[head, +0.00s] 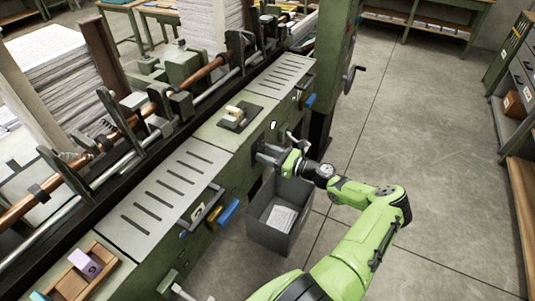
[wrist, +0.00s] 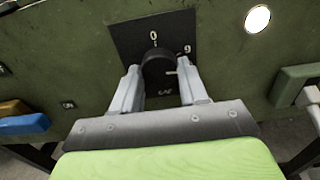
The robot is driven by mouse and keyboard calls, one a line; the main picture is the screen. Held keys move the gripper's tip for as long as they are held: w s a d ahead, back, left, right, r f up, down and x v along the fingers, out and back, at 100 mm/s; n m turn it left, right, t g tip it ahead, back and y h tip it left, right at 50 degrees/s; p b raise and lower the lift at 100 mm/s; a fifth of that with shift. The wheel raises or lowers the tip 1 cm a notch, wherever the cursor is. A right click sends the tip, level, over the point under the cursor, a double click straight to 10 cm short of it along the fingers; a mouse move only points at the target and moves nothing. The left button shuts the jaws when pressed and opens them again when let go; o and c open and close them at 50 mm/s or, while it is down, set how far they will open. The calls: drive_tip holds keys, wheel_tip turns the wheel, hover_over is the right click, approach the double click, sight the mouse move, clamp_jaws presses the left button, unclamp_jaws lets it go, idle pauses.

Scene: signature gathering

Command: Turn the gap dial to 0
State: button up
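The gap dial (wrist: 158,62) is a round black knob on a dark square plate (wrist: 125,40) on the green machine front. In the wrist view a white "0" with a tick stands above the knob and a "9" to its right. A short white mark shows at the knob's lower right; the lettering below is hard to read. My gripper (wrist: 158,72) has its two grey fingers apart, one on each side of the knob. I cannot tell whether they touch it. In the head view my gripper (head: 262,153) is against the machine front and hides the dial.
A white round light (wrist: 257,19) is right of the plate. Blue handles (head: 228,213) stick out along the machine front. A grey bin (head: 283,218) with paper stands on the floor below my gripper. Open floor lies to the right, with shelves (head: 515,75) at the far right.

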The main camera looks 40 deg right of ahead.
drive_tip(key=c, duration=0.4)
drive_tip(key=shift+n, duration=0.3)
drive_tip(key=n+b, duration=0.1)
drive_tip(key=n, duration=0.2)
drive_tip(key=shift+f+n, duration=0.1)
drive_tip(key=shift+n, duration=0.2)
drive_tip(key=n+b, duration=0.2)
drive_tip(key=n, duration=0.2)
drive_tip(key=shift+d+n, duration=0.1)
drive_tip(key=shift+n, duration=0.2)
drive_tip(key=n+b, duration=0.3)
drive_tip(key=n, duration=0.3)
drive_tip(key=n+b, duration=0.2)
drive_tip(key=n, duration=0.2)
drive_tip(key=shift+r+n, duration=0.2)
drive_tip(key=shift+n, duration=0.3)
